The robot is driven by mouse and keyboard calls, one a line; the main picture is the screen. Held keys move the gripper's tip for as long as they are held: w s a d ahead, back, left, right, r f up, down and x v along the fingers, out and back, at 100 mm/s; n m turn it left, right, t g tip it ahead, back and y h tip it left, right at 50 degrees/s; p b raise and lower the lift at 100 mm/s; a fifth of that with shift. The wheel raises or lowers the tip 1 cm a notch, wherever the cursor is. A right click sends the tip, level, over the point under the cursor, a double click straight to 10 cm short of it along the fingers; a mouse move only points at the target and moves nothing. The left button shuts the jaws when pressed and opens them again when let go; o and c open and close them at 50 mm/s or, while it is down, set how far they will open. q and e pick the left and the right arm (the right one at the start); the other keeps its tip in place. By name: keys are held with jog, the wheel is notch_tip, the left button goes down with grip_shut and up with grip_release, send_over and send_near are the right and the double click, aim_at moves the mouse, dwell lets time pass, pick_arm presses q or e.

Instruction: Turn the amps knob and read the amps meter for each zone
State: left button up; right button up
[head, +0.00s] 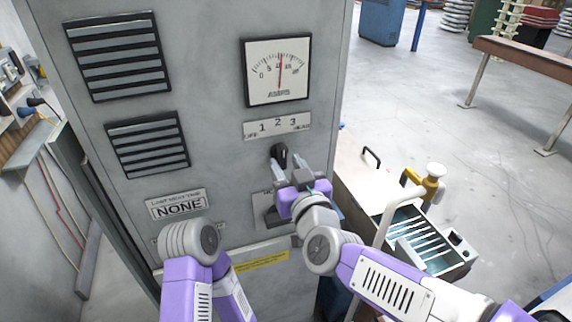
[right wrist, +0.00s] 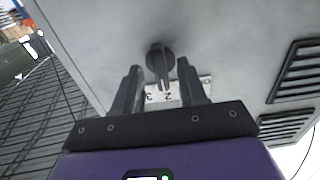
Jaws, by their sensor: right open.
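The amps meter (head: 278,72) is a white square dial with a black frame on the grey cabinet; its red needle stands nearly upright, near mid-scale, and the scale figures are too small to read surely. Below it a label plate (head: 277,125) carries 1, 2, 3. The black amps knob (head: 279,154) sits under the plate. In the right wrist view the knob (right wrist: 160,62) has its handle toward the 2. My right gripper (head: 284,172) is open, its two fingers (right wrist: 161,88) on either side of the knob handle with gaps visible.
Two louvred vents (head: 117,57) and a "NONE" sign (head: 178,205) are on the cabinet front. A cart (head: 358,178) with an open drawer (head: 425,240) stands close to the right. Open floor (head: 430,115) lies beyond, with a brown-topped bench (head: 520,58).

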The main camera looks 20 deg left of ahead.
jog(key=v, duration=0.6)
jog(key=shift+s+d, duration=0.2)
jog(key=shift+s, duration=0.1)
jog(key=shift+f, duration=0.1)
